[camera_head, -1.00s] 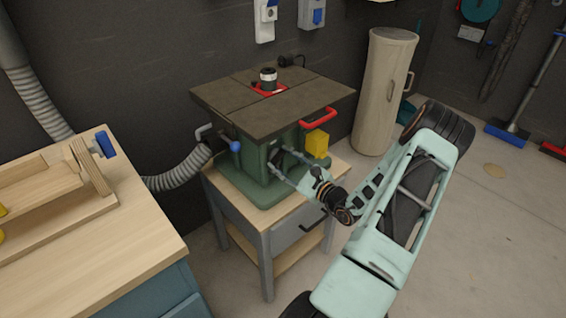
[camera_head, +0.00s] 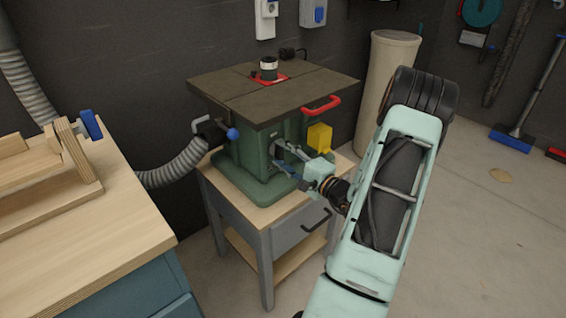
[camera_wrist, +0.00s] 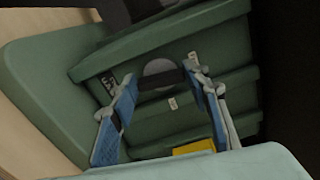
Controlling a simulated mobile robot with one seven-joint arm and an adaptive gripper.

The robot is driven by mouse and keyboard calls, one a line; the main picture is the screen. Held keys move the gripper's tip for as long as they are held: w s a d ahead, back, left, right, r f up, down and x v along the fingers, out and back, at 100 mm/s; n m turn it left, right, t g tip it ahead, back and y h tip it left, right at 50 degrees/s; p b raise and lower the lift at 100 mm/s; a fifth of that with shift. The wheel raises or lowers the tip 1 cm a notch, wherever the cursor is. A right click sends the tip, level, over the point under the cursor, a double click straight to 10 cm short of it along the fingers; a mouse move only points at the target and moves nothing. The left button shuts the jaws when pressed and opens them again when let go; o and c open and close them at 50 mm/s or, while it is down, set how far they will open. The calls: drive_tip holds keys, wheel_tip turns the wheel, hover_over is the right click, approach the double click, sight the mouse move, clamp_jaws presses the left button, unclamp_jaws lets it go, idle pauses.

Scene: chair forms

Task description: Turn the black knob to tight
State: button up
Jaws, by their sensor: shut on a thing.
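The black knob (camera_wrist: 161,80) shows in the wrist view as a dark bar across a round grey disc on the green machine's face. My gripper (camera_wrist: 160,78) has its two blue-padded fingers on either side of it, shut on the bar's ends. Small white labels (camera_wrist: 173,103) sit around the disc; their writing is too blurred to read. In the head view my gripper (camera_head: 279,149) reaches the front of the green machine (camera_head: 250,158) from the right.
The machine's dark tabletop (camera_head: 235,95) overhangs my gripper. A yellow box (camera_head: 319,138) and a red handle (camera_head: 321,110) are close to the right. Open floor lies right.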

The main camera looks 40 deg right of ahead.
drive_tip(key=shift+f+n+b, duration=0.15)
drive_tip(key=shift+n+b, duration=0.45)
drive_tip(key=shift+b, duration=0.05)
drive_tip(key=shift+n, duration=0.3)
drive_tip(key=o, duration=1.2)
drive_tip(key=shift+c, duration=0.2)
drive_tip(key=shift+s, duration=0.1)
drive_tip(key=s+d, duration=0.1)
drive_tip(key=s, duration=1)
drive_tip(key=shift+s, duration=0.4)
drive_tip(key=shift+a, duration=0.1)
